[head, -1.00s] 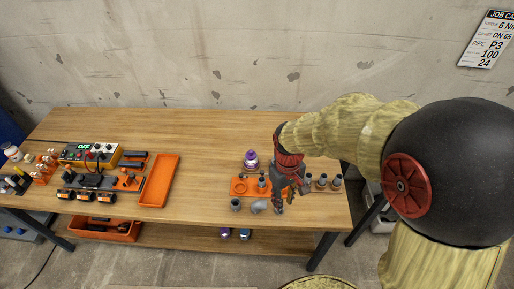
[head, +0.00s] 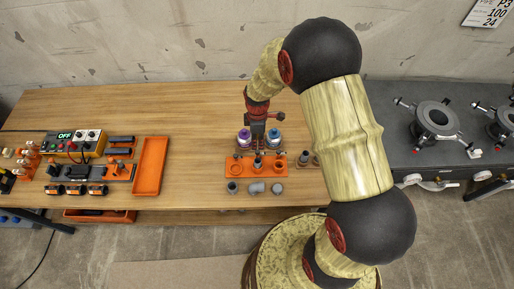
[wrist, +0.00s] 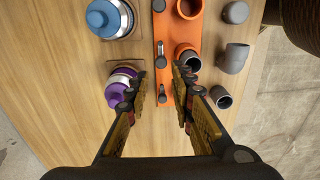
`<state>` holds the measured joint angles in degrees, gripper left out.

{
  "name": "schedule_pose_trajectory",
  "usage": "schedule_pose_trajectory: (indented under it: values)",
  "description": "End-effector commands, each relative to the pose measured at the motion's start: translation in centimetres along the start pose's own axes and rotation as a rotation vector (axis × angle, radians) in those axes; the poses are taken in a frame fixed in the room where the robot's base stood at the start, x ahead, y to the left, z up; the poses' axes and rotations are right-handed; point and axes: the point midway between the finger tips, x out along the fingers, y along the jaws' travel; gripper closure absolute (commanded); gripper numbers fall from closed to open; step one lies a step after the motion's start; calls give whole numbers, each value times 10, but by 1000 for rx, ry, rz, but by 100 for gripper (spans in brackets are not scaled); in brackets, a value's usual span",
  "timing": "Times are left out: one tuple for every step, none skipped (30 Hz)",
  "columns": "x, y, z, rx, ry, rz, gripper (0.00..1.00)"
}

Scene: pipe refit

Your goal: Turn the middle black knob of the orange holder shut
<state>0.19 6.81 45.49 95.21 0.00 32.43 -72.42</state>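The orange holder (head: 244,176) lies on the wooden table below my gripper in the head view. It also fills the upper middle of the wrist view (wrist: 165,38). Small dark knobs stand along its left side in the wrist view: one at the top edge, the middle black knob (wrist: 160,58) below it, and another lower (wrist: 162,92). My gripper (wrist: 161,82) is open, its fingers spread either side of the knob row with nothing between the pads that I can see gripped. In the head view my gripper (head: 258,142) hides part of the holder's back edge.
A purple-capped jar (head: 243,139) and a blue-capped jar (head: 273,135) stand behind the holder, close beside the gripper. Grey pipe pieces (head: 256,188) sit in front. An orange tray (head: 151,167) lies to the left; bare table lies between.

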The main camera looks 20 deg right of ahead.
Motion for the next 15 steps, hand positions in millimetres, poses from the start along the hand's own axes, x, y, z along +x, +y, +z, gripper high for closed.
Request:
schedule_pose_trajectory:
  values:
    - [9, -1, 0, 1, -1, -3, 76]
    - [14, -2, 0, 1, -1, -4, 76]
    - [20, -2, 1, 2, -2, -5, 76]
    - [25, -2, 0, 2, -1, -4, 76]
    - [30, -1, 0, 2, -1, -4, 76]
    - [36, -1, 0, 2, -1, -4, 76]
    - [40, -1, 0, 3, -1, -4, 76]
    - [44, -1, 0, 3, -1, -3, 76]
    - [50, -1, 0, 3, -1, -3, 76]
    - [54, -2, 0, 3, -1, -4, 76]
    - [57, -2, 0, 3, -1, -4, 76]
    - [60, -1, 0, 3, -1, -3, 76]
    - [62, -1, 0, 3, -1, -2, 76]
    - [63, 0, 0, 3, 0, -1, 76]
    - [65, 0, 0, 4, 0, 0, 76]
